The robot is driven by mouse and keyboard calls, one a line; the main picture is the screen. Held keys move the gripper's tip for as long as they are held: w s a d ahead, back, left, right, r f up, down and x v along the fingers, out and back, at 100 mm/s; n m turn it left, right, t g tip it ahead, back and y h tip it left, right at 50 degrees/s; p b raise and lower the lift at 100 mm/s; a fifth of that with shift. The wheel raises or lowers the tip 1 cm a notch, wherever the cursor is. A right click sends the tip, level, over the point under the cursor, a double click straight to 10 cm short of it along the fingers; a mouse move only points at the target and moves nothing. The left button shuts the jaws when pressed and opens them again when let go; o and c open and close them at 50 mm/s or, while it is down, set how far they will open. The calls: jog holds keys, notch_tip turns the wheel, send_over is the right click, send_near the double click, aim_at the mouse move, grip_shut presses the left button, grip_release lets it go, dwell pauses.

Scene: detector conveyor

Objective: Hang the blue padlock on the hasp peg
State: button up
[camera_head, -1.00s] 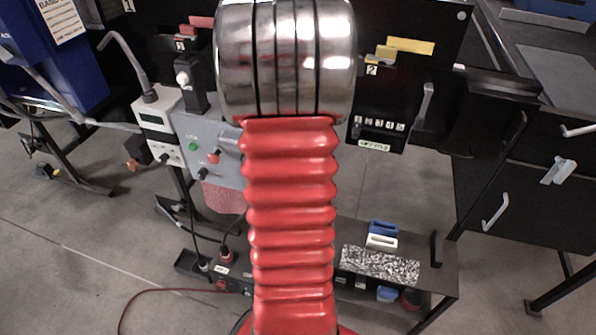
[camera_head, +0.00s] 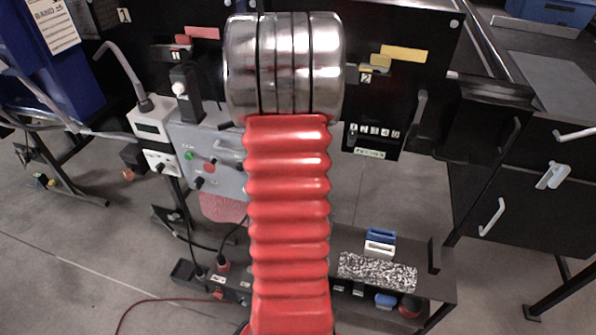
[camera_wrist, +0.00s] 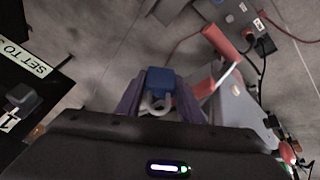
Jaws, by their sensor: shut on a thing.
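The blue padlock (camera_wrist: 160,80) is in the middle of the wrist view, its blue body pointing away from me. Its pale shackle (camera_wrist: 157,104) shows nearer to me. My gripper (camera_wrist: 160,94) is shut on the padlock, with a purple finger on each side. The padlock appears held in the air above the grey floor. In the head view my own red and silver arm hides the gripper and padlock. I cannot pick out the hasp peg with certainty in either view.
A grey control panel (camera_head: 207,165) with buttons and a handle stands left of my arm. A black panel (camera_head: 410,60) with a numbered dial row (camera_head: 375,131) is to the right. A low black shelf (camera_head: 437,290) holds blue and white blocks. A red-handled part (camera_wrist: 220,42) lies right of my gripper.

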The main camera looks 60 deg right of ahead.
jog(key=shift+d+f, duration=0.2)
jog(key=shift+d, duration=0.15)
dwell(0.5)
jog(key=o, duration=1.1)
jog(key=shift+o, duration=0.3)
jog(key=shift+w, duration=0.1)
jog(key=shift+a+f, duration=0.1)
jog(key=v, duration=1.3)
jog(key=shift+r, duration=0.4)
jog(key=shift+a, duration=0.1)
